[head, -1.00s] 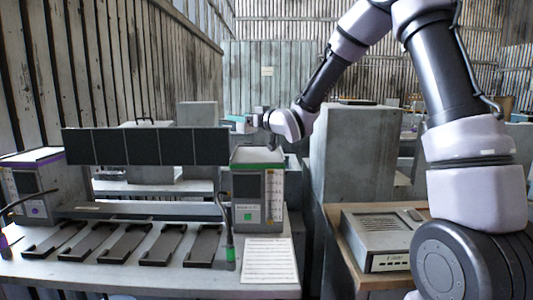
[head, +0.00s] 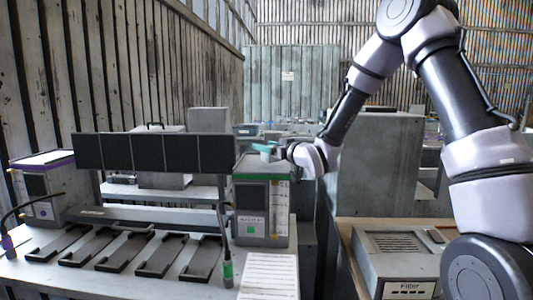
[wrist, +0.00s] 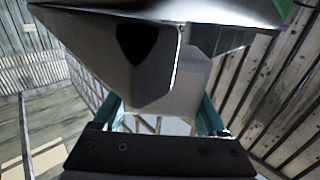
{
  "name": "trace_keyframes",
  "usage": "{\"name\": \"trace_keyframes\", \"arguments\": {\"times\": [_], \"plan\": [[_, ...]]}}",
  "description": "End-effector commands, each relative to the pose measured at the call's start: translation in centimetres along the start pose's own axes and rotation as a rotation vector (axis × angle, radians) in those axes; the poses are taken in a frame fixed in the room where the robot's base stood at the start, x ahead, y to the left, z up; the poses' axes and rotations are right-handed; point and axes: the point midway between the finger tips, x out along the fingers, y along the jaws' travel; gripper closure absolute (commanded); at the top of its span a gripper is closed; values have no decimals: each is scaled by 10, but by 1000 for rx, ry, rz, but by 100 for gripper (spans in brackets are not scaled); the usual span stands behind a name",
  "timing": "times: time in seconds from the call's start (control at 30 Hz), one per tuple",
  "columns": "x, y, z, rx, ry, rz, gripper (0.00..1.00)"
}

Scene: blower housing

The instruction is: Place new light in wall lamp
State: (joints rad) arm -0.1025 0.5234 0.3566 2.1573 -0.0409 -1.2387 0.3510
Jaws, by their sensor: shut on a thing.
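My gripper (head: 265,147), with teal fingers, is in the head view just above or behind the top of the green-striped device; its distance from the device is unclear. In the wrist view my gripper (wrist: 160,112) is shut on a pale grey, angular thing (wrist: 160,85), which may be the new light. A metallic body with a dark opening fills the upper wrist view; whether it is one piece with the held thing I cannot tell. No wall lamp can be made out in either view.
A workbench carries several dark trays (head: 160,255), the green-striped device (head: 262,195), a purple-striped device (head: 40,185) and a dark panel (head: 150,152). A printed sheet (head: 270,275) lies in front. A grey box labelled Filter (head: 402,260) sits at right. A tall grey cabinet (head: 375,175) stands behind it.

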Motion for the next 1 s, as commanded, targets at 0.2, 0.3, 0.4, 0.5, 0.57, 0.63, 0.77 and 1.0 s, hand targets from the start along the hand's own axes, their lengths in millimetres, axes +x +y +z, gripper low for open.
{"name": "trace_keyframes", "arguments": {"times": [0.2, 0.3, 0.4, 0.5, 0.57, 0.63, 0.77, 1.0], "plan": [[0, 0, 21, -1, 0, -1, 85], [0, 0, 20, -1, 0, 0, 85], [0, 0, 21, 0, 0, 0, 85], [0, 0, 23, -1, 0, 0, 18], [0, 0, 23, -1, 0, 0, 0], [0, 0, 23, -1, 0, 0, 0], [0, 0, 22, 0, 0, 0, 0], [-19, 2, 20, 0, -2, 3, 0]]}}
